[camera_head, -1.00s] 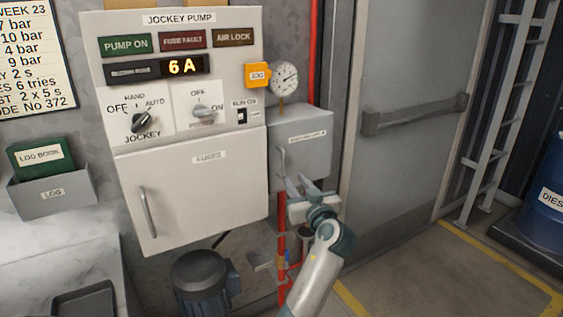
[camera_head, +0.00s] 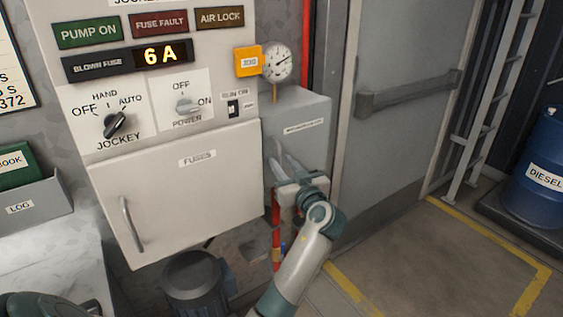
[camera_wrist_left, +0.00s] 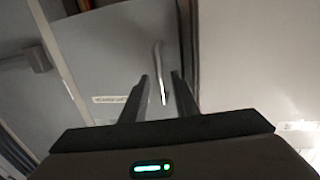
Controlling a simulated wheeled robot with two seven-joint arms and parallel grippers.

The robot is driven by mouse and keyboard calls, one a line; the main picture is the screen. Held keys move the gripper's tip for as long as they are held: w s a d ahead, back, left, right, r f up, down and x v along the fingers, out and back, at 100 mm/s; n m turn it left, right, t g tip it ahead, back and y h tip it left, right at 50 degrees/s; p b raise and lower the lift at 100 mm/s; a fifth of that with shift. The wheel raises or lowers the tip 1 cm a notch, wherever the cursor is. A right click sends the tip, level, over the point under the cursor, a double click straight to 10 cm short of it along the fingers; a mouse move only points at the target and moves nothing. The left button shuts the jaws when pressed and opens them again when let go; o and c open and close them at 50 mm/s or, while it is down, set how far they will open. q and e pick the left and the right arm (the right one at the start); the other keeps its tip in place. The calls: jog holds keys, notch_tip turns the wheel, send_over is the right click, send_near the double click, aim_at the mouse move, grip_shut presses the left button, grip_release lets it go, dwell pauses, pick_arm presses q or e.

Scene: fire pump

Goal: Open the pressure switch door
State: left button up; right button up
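The pressure switch box (camera_head: 310,112) is a grey wall box to the right of the white fuse cabinet. A small label is on its front. Its thin upright metal handle (camera_head: 279,151) is at the left of its front; my gripper partly covers the front's lower part. My left gripper (camera_head: 284,166) is at the handle, its fingers apart. In the left wrist view, turned upside down, the handle (camera_wrist_left: 158,70) shows between the two open fingertips (camera_wrist_left: 160,78). I cannot tell whether they touch it. The door looks closed. My right gripper is not in view.
The white fuse cabinet (camera_head: 180,200) with its own handle stands close on the left. A gauge (camera_head: 278,62) sits above the box. A red pipe (camera_head: 276,235) and a pump motor (camera_head: 197,280) are below. A large grey door (camera_head: 400,145) is to the right.

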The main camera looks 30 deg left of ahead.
pick_arm(q)
jog(key=shift+d, duration=0.1)
jog(key=shift+c, duration=0.3)
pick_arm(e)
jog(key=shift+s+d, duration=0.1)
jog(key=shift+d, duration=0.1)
pick_arm(q)
jog(key=c, duration=0.6)
grip_shut()
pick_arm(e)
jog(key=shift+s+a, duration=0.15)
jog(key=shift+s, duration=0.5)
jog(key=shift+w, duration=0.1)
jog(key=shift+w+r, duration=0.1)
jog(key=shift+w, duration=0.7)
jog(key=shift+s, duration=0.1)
